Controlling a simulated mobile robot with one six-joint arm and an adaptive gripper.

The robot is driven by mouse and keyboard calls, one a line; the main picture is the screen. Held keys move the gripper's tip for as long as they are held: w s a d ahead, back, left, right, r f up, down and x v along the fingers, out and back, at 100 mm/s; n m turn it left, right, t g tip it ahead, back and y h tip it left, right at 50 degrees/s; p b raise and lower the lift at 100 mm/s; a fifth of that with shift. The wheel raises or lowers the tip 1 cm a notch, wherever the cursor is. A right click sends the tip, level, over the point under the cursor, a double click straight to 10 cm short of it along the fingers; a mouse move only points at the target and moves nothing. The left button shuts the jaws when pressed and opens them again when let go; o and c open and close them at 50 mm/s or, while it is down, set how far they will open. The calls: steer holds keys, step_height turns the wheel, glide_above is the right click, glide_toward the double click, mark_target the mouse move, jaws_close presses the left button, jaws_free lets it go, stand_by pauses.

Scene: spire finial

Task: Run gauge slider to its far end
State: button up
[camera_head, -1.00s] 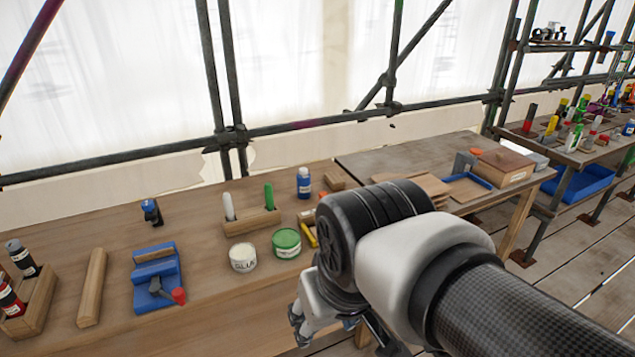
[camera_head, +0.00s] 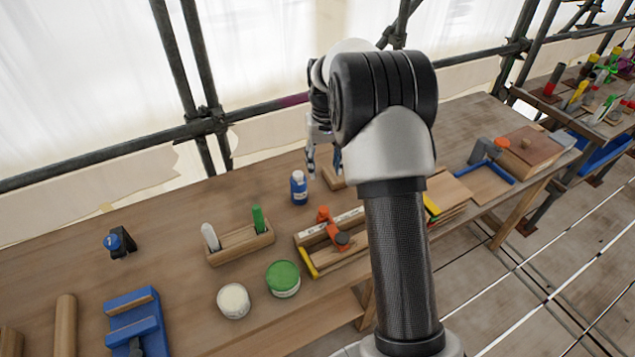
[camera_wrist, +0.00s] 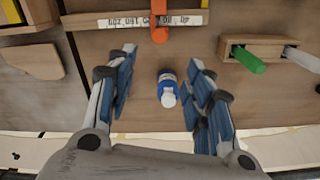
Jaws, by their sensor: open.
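The gauge is a wooden rail (camera_head: 322,262) on the bench with a white numbered scale strip (camera_head: 348,219) along its back and a yellow end piece (camera_head: 306,262) at the left. An orange slider (camera_head: 335,234) sits across the scale; it also shows at the top of the wrist view (camera_wrist: 159,27). My arm hides the rail's right part in the head view. My gripper (camera_head: 323,168) is open and empty above the bench, behind the gauge. In the wrist view its fingers (camera_wrist: 163,62) are spread, with the blue bottle (camera_wrist: 167,90) seen between them and the slider beyond.
The blue bottle (camera_head: 299,187) stands behind the gauge. A wooden holder (camera_head: 241,243) with white and green markers is left of it. A green-lidded tub (camera_head: 283,278) and a white tub (camera_head: 233,300) stand in front. Scaffold poles (camera_head: 205,100) run behind the bench.

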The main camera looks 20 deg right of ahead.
mark_target(324, 209)
step_height(324, 209, down, 18)
steer(key=b, duration=0.3)
steer(key=shift+r+b, duration=0.25)
steer(key=shift+b, duration=0.05)
steer(key=shift+s, duration=0.1)
jaws_close()
stand_by(0.4)
